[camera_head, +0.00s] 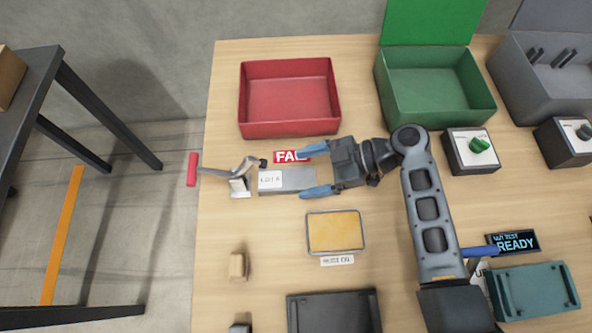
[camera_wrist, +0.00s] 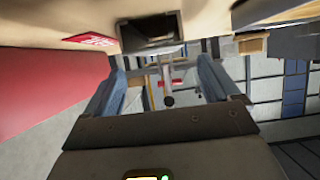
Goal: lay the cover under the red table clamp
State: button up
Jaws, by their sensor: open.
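The clamp (camera_head: 240,184) stands at the table's left edge, its red handle (camera_head: 192,169) sticking out past the edge. A grey flat piece, which looks like the cover (camera_head: 298,179), lies just right of the clamp, with a white lettered label at its left end. Whether that end is under the clamp's arm I cannot tell. My gripper (camera_head: 315,172) is open, its blue fingers on either side of the piece's right end. In the wrist view (camera_wrist: 160,70) a dark hollow end, probably the cover (camera_wrist: 150,35), shows near the fingertips. The red handle (camera_wrist: 170,83) shows beyond.
A red bin (camera_head: 289,129) and a green bin (camera_head: 440,118) stand behind. A red FAIL label (camera_head: 285,157) lies by the upper finger. A yellow-filled tray (camera_head: 335,252), a small wooden block (camera_head: 238,267) and a dark tray (camera_head: 335,312) lie in front. Bare table separates them.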

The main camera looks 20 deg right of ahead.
jog(key=v, duration=0.8)
jog(key=shift+r, duration=0.3)
jog(key=shift+d, duration=0.1)
dwell(0.9)
